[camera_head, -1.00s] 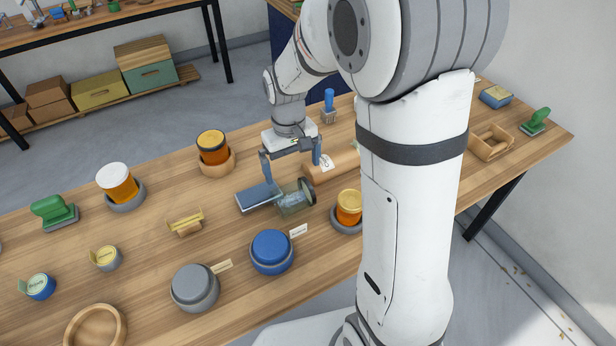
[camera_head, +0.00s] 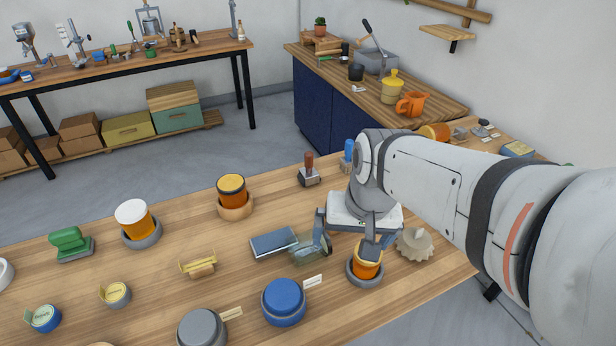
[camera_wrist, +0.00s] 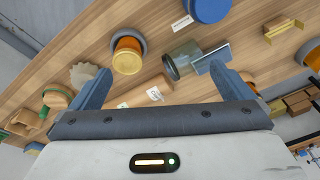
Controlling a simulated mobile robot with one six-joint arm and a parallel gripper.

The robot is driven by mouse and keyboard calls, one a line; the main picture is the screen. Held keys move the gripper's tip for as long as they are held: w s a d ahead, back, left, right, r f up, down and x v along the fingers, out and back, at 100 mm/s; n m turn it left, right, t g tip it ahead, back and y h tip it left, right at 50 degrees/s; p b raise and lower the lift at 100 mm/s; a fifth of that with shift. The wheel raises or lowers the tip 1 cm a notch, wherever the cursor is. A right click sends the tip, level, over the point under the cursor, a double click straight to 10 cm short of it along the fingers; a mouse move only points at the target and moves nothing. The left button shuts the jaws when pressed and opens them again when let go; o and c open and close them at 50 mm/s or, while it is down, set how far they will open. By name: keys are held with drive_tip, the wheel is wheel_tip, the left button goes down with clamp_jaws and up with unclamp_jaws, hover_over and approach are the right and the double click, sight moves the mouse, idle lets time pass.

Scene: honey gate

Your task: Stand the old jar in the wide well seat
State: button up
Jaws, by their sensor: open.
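A clear glass jar (camera_head: 308,252) with a dark rim lies on its side on the table, against a dark blue flat block (camera_head: 273,243); it may be the old jar. The glass jar also shows in the wrist view (camera_wrist: 182,62). My gripper (camera_head: 348,240) is open and empty, with one finger overlapping the jar in the head view. In the wrist view the jar appears between the open fingers (camera_wrist: 165,90), nearer the right one. Round seats hold honey jars: a grey one (camera_head: 365,282), another grey one (camera_head: 142,240) and a wooden one (camera_head: 236,211). I cannot tell which seat is the wide well.
An orange honey jar (camera_head: 367,262) stands close beside my gripper. A blue round container (camera_head: 283,303) and a grey one (camera_head: 202,330) stand at the front with paper tags. A scalloped wooden piece (camera_head: 414,246) lies to the right. Bare wood shows left of the block.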

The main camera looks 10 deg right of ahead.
sight(308, 245)
drive_tip(key=w+f+m+y+b, duration=0.1)
drive_tip(key=w+f+m+b, duration=0.1)
drive_tip(key=w+f+m, duration=0.2)
drive_tip(key=w+a+f+m+g+y+b, duration=0.1)
drive_tip(key=w+f+m+b, duration=0.1)
drive_tip(key=w+f+m, duration=0.2)
drive_tip(key=w+a+f+m+g+y+b, duration=0.1)
drive_tip(key=w+f+m+y+b, duration=0.1)
drive_tip(key=w+f+m, duration=0.2)
drive_tip(key=shift+w+f, duration=0.6)
drive_tip(key=shift+w, duration=0.25)
drive_tip(key=shift+w+f, duration=0.6)
drive_tip(key=shift+w, duration=0.2)
drive_tip(key=x, duration=0.7)
drive_tip(key=shift+a+f+b, duration=0.3)
drive_tip(key=shift+a+b, duration=0.05)
drive_tip(key=shift+b, duration=0.05)
drive_tip(key=shift+r, duration=0.1)
drive_tip(key=c, duration=1.3)
